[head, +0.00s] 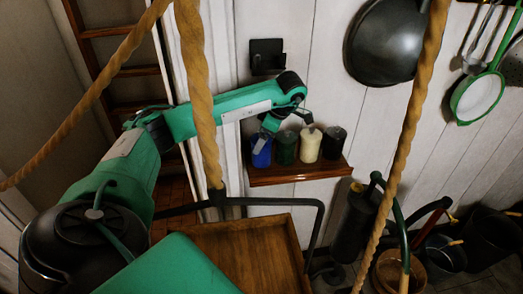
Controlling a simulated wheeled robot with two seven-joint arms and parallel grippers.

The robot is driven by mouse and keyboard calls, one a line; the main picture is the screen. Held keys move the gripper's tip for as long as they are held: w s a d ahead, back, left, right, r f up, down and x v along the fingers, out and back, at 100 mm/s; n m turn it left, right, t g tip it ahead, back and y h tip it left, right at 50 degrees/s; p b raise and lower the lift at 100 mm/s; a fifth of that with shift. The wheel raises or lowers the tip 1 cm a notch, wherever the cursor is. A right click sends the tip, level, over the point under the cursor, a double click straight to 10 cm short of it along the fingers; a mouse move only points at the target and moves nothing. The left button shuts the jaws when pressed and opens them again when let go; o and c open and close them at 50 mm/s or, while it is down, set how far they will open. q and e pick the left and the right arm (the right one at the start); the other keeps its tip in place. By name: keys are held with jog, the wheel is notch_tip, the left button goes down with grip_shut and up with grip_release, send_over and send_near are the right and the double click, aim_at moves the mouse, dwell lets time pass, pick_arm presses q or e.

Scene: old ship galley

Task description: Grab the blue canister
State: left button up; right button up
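The blue canister (261,155) stands at the left end of a row on a small wooden wall shelf (300,174). My green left arm reaches in from the left, and its gripper (268,126) points down at the top of the blue canister. The gripper hides part of the canister's upper end. The fingertips are small and dark here, so I cannot tell whether they are apart, touching the canister or closed on it. My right gripper is not in view.
A green canister (285,148), a cream canister (310,145) and a black canister (334,143) stand close to the right of the blue one. Thick ropes (203,100) hang in front. A wooden tray (235,245) lies below. Pans (390,42) hang at upper right.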

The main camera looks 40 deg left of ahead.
aim_at(263, 160)
pick_arm(q)
jog(key=shift+p+x, duration=0.6)
jog(key=shift+x, duration=1.3)
jog(key=shift+s, duration=0.1)
jog(key=c, duration=1.4)
